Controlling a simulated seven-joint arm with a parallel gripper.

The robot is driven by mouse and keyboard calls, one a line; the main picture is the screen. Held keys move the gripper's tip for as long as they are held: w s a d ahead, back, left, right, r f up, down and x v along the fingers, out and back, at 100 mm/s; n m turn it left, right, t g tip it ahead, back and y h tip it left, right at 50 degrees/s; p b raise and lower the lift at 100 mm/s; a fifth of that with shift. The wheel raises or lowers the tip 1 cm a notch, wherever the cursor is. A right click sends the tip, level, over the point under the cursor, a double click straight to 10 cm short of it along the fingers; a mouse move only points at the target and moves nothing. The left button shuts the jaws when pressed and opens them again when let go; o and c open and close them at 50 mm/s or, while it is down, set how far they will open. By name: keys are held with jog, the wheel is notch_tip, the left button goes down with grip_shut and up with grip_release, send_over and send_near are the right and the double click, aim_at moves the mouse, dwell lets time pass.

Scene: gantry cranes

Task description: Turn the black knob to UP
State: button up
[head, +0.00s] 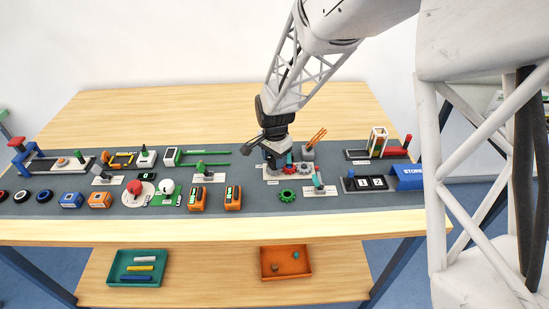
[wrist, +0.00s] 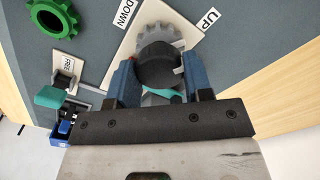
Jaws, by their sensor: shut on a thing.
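The black knob (wrist: 158,66) sits in front of a grey gear (wrist: 165,38) on a white plate (wrist: 118,62). The plate carries a DOWN label (wrist: 126,13) at its upper left and an UP label (wrist: 210,19) at its upper right. My gripper (wrist: 161,80) has its two blue fingers on either side of the knob and is shut on it. A small mark shows on the knob's right side; I cannot tell clearly which label it faces. In the head view my gripper (head: 277,160) is down at the board and hides the knob.
A green gear (head: 287,195) lies in front of the plate. A teal lever (head: 318,181) with a FREE label (wrist: 69,65) stands close by. Several other devices line the grey mat (head: 260,205); the wooden table behind is clear.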

aim_at(274, 159)
dwell(0.4)
jog(key=o, duration=0.9)
jog(key=shift+r, duration=0.15)
jog(key=shift+r, duration=3.75)
